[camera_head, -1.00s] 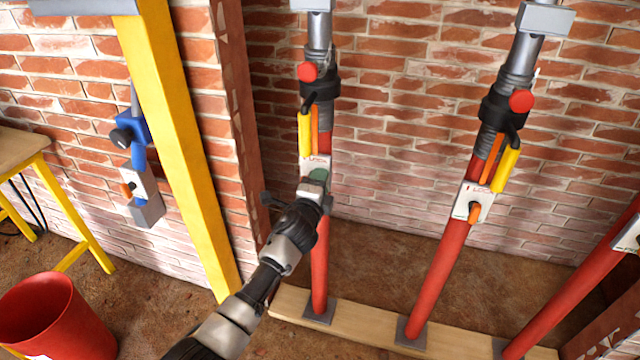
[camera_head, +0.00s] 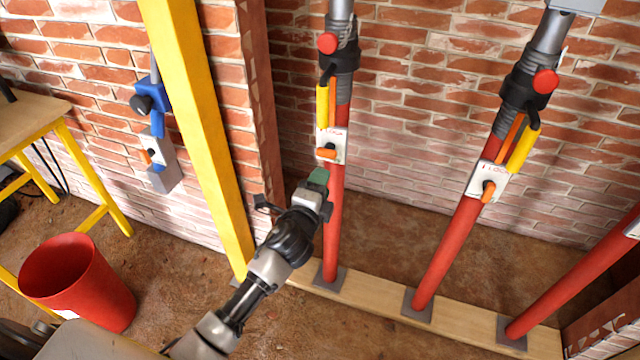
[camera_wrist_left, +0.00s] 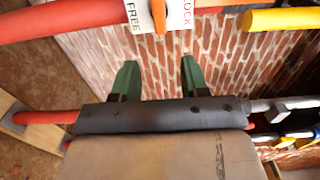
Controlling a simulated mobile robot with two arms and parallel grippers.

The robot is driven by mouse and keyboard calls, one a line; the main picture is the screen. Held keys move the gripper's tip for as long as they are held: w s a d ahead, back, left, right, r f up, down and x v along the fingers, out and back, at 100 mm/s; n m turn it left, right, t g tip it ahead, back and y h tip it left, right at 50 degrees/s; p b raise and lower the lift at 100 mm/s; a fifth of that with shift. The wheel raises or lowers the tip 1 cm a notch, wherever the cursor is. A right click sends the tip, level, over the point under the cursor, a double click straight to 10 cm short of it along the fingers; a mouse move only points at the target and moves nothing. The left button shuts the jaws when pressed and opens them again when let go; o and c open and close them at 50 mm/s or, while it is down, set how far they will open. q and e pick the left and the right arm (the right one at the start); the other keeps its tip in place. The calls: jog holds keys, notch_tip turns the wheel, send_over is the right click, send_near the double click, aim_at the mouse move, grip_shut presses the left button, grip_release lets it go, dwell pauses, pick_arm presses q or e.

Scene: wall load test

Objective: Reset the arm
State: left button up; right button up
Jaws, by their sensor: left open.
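My left gripper (camera_head: 318,183) is in front of the left red prop (camera_head: 333,220), just below its white lock plate (camera_head: 331,145). In the left wrist view its two green-tipped fingers (camera_wrist_left: 158,78) are spread apart with nothing between them. That view shows the plate marked FREE and LOCK (camera_wrist_left: 188,14), with an orange lever (camera_wrist_left: 158,14) across its middle, beyond the fingertips. The lever also shows in the head view (camera_head: 327,154), pointing left. My right gripper is not in view.
A second red prop (camera_head: 450,250) and a third (camera_head: 580,275) stand to the right on a wooden plank (camera_head: 380,297). A yellow post (camera_head: 200,130), a blue-and-grey tool (camera_head: 153,120) on the wall, a red bucket (camera_head: 78,285) and a yellow-legged table (camera_head: 30,115) are at left.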

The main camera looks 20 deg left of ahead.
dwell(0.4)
pick_arm(q)
jog(key=s+a+f+n+g+p, duration=0.1)
jog(key=s+f+n+g+p, duration=0.15)
jog(key=s+f, duration=0.45)
jog(key=s+a+f+n+g+p, duration=0.1)
jog(key=s+f+n+g+p, duration=0.15)
jog(key=f, duration=0.85)
jog(key=s+a+f+n+g+p, duration=0.1)
jog(key=s+f+n+g, duration=0.1)
jog(key=s+f+g, duration=0.5)
jog(key=s+a+f+n+g+p, duration=0.1)
jog(key=s+f+n, duration=0.2)
jog(key=s, duration=0.8)
jog(key=s+f+n+g+p, duration=0.2)
jog(key=s+f, duration=0.4)
jog(key=s, duration=0.5)
jog(key=s+a+f+n+g+p, duration=0.1)
jog(key=s+f+n, duration=0.3)
jog(key=s, duration=0.8)
jog(key=shift+a+f+g+y+p, duration=0.3)
jog(key=shift+f+g+p, duration=0.2)
jog(key=shift+f+p, duration=0.1)
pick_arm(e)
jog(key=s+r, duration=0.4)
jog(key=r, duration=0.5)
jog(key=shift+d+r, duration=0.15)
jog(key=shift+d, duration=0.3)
